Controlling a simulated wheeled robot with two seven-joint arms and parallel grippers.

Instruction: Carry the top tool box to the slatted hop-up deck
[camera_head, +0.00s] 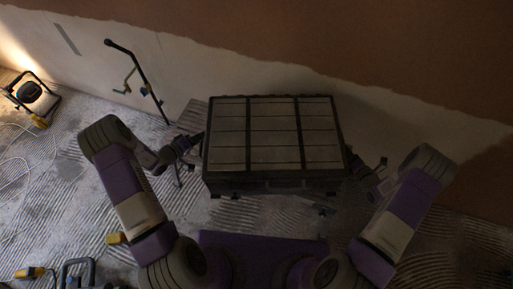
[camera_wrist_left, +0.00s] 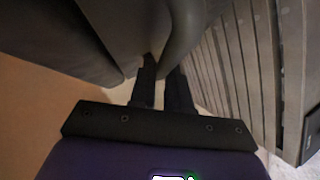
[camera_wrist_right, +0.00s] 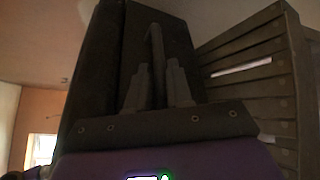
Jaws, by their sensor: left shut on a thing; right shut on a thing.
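The tool box (camera_head: 232,137), a wide dark box with a pale gridded lid, is held level between my two arms. My left gripper (camera_head: 193,143) is shut on its left side, and the left wrist view shows the fingers (camera_wrist_left: 163,80) closed on a dark handle-like part. My right gripper (camera_head: 360,170) is shut on its right side, with the fingers (camera_wrist_right: 157,75) against the dark box in the right wrist view. A slatted surface, apparently the hop-up deck, shows close beside the box in the left wrist view (camera_wrist_left: 235,85) and right wrist view (camera_wrist_right: 245,78). In the head view the box hides most of what lies beneath.
A work lamp (camera_head: 30,93) stands on the floor at far left with a pale cable near it. A black pole-like tool (camera_head: 138,72) leans by the partly plastered wall (camera_head: 260,72). Yellow-and-dark tools (camera_head: 33,272) lie at lower left. The ridged floor at left is mostly open.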

